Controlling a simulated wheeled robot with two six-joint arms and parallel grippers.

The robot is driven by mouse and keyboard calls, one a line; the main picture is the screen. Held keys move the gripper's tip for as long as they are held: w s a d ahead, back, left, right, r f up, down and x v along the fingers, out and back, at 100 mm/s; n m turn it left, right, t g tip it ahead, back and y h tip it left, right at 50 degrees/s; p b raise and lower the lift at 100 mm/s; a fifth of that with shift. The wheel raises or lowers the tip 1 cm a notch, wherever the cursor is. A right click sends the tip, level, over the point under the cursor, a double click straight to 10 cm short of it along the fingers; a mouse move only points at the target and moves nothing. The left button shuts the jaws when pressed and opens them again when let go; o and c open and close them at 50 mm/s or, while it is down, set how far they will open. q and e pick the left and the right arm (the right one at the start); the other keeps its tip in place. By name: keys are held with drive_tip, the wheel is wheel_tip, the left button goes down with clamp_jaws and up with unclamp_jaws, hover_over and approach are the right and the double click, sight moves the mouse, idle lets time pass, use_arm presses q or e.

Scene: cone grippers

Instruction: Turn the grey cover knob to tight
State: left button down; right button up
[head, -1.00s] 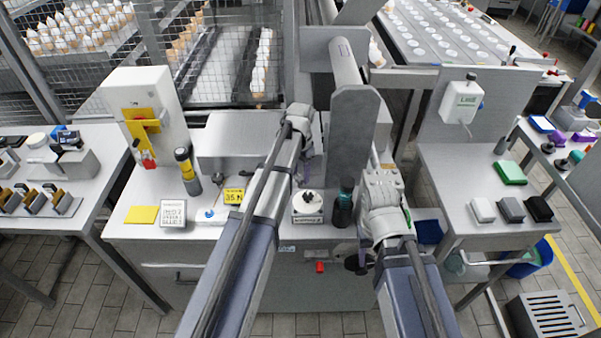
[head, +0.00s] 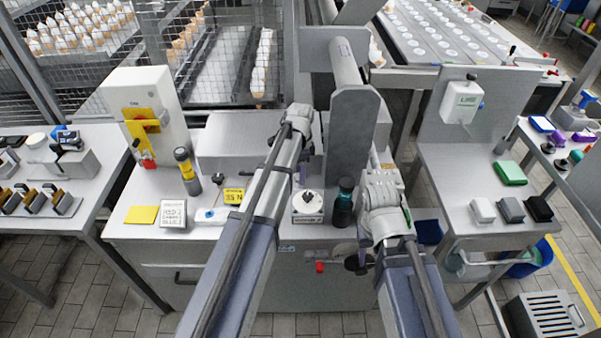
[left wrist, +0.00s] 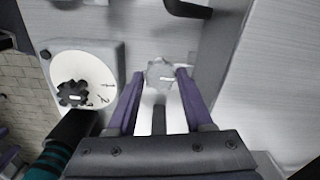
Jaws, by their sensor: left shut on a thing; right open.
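The grey cover knob (left wrist: 160,74) is a small lobed knob on a grey metal face in the left wrist view. It sits between the purple fingertips of my left gripper (left wrist: 161,82), which is shut on it. A small pale mark shows on the knob; I cannot read how far it is turned. In the head view the knob is hidden behind my arm, and my left gripper (head: 302,172) shows only a little purple. My right gripper (head: 383,175) is open near the front of the bench; its fingertips are hard to make out.
A white dial with a black knob (left wrist: 72,94) is beside the grey knob; it also shows in the head view (head: 308,203). A dark teal bottle (head: 343,205) stands right of it. A yellow-banded cylinder (head: 186,170) and a white switch box (head: 148,115) stand at left.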

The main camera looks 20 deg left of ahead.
idle(0.4)
use_arm(q)
drive_tip(key=shift+c, duration=1.5)
unclamp_jaws()
drive_tip(key=shift+r, duration=0.15)
wheel_tip(320, 180, up, 8)
drive_tip(key=p, duration=0.8)
drive_tip(key=shift+f, duration=0.2)
drive_tip(key=shift+f, duration=0.1)
